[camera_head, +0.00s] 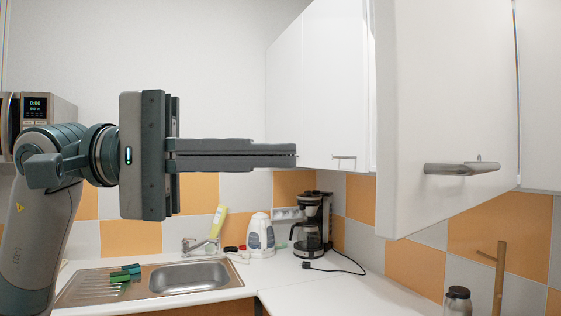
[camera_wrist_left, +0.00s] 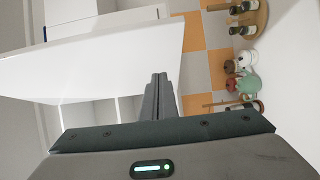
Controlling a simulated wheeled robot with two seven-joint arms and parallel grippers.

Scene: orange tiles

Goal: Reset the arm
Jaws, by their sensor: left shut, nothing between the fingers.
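My left gripper (camera_head: 296,155) reaches in from the left in the head view, raised above the sink counter. Its two long fingers are together and empty, pointing right toward the wall cabinets. A white cabinet door (camera_head: 445,110) with a metal handle (camera_head: 461,168) stands swung open at the right. The fingertips are apart from the handle. In the left wrist view the shut fingers (camera_wrist_left: 159,82) appear in front of the white open door (camera_wrist_left: 100,65). My right gripper is not in view.
A closed cabinet (camera_head: 318,90) is behind the fingers. Below are a sink (camera_head: 190,277), a coffee maker (camera_head: 312,225), a white kettle (camera_head: 260,236) and a glass jar (camera_head: 457,301). A microwave (camera_head: 40,110) is at left. Counter space (camera_head: 335,292) beside the sink is clear.

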